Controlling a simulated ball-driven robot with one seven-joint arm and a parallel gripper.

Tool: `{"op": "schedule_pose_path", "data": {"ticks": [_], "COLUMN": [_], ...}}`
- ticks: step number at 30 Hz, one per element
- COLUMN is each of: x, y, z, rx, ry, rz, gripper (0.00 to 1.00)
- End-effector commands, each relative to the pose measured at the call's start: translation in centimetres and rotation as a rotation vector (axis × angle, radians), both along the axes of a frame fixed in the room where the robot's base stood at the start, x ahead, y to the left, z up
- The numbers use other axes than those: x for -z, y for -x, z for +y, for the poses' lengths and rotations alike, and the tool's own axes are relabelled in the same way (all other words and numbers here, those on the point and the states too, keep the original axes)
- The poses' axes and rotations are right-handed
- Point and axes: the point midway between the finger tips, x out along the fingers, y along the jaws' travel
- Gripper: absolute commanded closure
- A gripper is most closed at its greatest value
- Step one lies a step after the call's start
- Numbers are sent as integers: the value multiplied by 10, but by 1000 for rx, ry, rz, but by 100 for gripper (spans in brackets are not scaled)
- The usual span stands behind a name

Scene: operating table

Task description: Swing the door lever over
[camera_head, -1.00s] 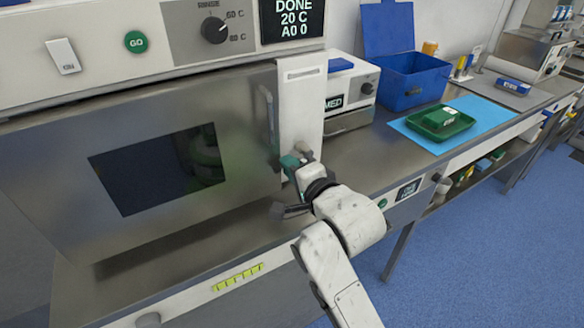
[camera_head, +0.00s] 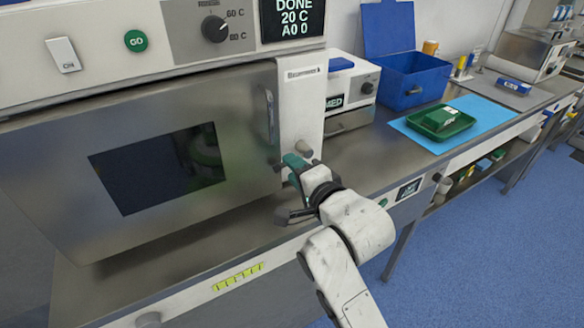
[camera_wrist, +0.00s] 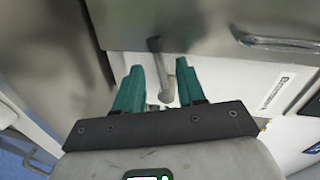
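The door lever (camera_wrist: 158,70) is a short grey bar in the wrist view, reaching from the white side panel over the edge of the steel door. Its round knob-like end (camera_head: 303,150) shows on the panel in the head view; my gripper hides part of the rest. My gripper (camera_head: 292,163) has teal fingers and is at the lever, just below the knob. In the wrist view my gripper (camera_wrist: 160,80) is open, with the lever between the two fingers. Whether either finger touches it I cannot tell. The steel door (camera_head: 70,215) with its dark window looks shut.
A vertical door handle (camera_head: 269,115) stands above the lever. The display (camera_head: 292,18) reads DONE, 20 C, A0 0. To the right are a white device (camera_head: 350,90), a blue box (camera_head: 412,85) and a green tray (camera_head: 463,124) on the steel counter (camera_head: 365,150).

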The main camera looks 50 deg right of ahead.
Motion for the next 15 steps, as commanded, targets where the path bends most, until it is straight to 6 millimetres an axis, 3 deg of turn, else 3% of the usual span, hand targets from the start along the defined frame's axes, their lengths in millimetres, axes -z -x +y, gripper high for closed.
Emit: {"op": "schedule_pose_path", "data": {"ticks": [9, 15], "x": [-11, -18], "y": [62, 78], "z": [20, 26], "rx": [-1, 0], "ry": [-1, -1], "rz": [1, 3], "gripper": [61, 61]}}
